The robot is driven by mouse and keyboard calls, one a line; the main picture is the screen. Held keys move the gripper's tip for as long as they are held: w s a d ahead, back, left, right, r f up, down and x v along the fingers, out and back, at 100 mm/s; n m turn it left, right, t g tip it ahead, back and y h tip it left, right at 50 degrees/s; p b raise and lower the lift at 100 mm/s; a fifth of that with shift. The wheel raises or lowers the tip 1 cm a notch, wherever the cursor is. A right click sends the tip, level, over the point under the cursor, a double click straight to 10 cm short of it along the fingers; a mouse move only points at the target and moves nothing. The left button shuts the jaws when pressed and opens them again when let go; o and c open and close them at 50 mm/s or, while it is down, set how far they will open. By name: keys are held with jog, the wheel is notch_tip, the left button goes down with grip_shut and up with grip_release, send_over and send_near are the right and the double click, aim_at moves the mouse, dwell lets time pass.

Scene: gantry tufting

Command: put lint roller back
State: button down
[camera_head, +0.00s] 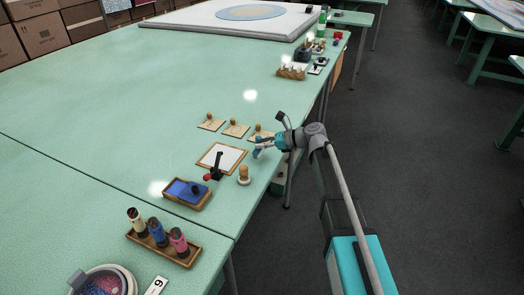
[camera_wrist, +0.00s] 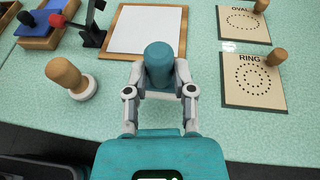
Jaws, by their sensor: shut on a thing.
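My gripper (camera_wrist: 159,80) is shut on a teal rounded cylinder (camera_wrist: 158,60), seen nearly end-on in the wrist view. It looks like the lint roller's handle, but the rest of it is hidden. In the head view my gripper (camera_head: 261,151) is at the table's right edge, right of a wood-framed white board (camera_head: 221,157). In the wrist view the cylinder overlaps the near edge of this framed board (camera_wrist: 145,28); whether it touches the board I cannot tell.
A wooden peg on a white base (camera_head: 244,175) stands near the table edge. A black stand with a red part (camera_head: 217,167) is beside the board.

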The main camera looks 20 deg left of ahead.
jog(key=shift+f+b, duration=0.65)
jog(key=shift+f, duration=0.3)
jog(key=shift+f, duration=0.15)
jog(key=shift+c, duration=2.3)
grip_release()
jog(key=shift+r, duration=0.2)
jog(key=shift+d+r, duration=0.1)
jog(key=shift+d, duration=0.1)
jog(key=p+v, duration=0.4)
jog(key=v, duration=0.7)
jog(key=shift+d, duration=0.3)
